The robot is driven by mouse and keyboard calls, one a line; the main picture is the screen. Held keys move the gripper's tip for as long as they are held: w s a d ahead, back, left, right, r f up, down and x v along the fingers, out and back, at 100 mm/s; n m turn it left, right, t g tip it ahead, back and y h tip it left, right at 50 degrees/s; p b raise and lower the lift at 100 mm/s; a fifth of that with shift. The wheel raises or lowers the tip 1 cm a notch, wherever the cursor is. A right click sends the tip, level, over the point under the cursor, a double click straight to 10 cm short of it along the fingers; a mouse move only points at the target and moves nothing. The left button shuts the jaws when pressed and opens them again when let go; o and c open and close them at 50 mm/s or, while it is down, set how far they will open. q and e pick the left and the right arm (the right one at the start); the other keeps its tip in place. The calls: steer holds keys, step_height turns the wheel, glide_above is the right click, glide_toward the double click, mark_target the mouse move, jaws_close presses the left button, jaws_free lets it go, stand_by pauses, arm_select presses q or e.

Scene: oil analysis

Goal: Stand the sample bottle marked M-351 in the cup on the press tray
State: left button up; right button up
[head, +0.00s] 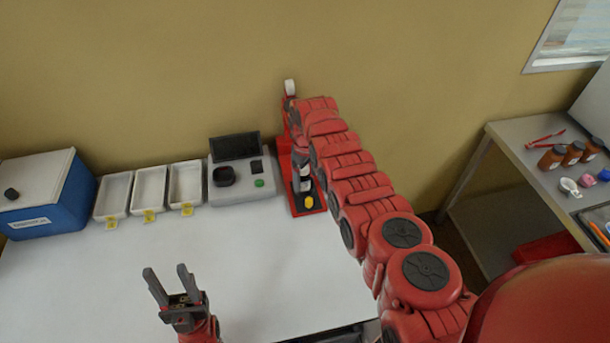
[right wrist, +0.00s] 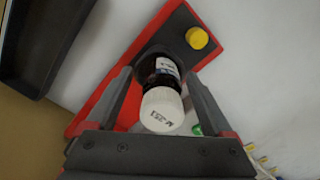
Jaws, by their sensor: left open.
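The sample bottle (right wrist: 160,100) is dark, with a white label and a white cap reading M-351. In the right wrist view it is between the two fingers of my right gripper (right wrist: 160,78), its lower end at the dark round cup (right wrist: 183,57) on the red press tray (right wrist: 120,68). It seems to stand in the cup, but its base is hidden. The fingers are close beside its body; whether they touch it is unclear. In the head view the bottle (head: 305,184) looks upright on the press tray (head: 295,203). My left gripper (head: 172,287) is open and empty above the white table.
A yellow button (head: 306,202) is on the front of the press tray. A grey instrument (head: 243,192), several white trays (head: 150,188) and a blue box (head: 45,205) stand along the back. A side table (head: 500,132) holds brown bottles (head: 551,158). The white table's middle is clear.

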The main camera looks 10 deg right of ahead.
steer(key=shift+f, duration=0.1)
steer(key=shift+w+a, duration=0.15)
steer(key=shift+w, duration=0.05)
steer(key=shift+s+r+p, duration=0.1)
steer(key=shift+r+p, duration=0.25)
steer(key=shift+r, duration=0.05)
step_height(320, 180, up, 6)
steer(key=p, duration=0.4)
steer(key=shift+r+p, duration=0.15)
steer(key=shift+p, duration=0.15)
step_height(320, 180, up, 4)
steer(key=shift+r+p, duration=0.2)
steer(key=shift+p, duration=0.3)
steer(key=shift+r, duration=0.3)
steer(key=shift+f, duration=0.1)
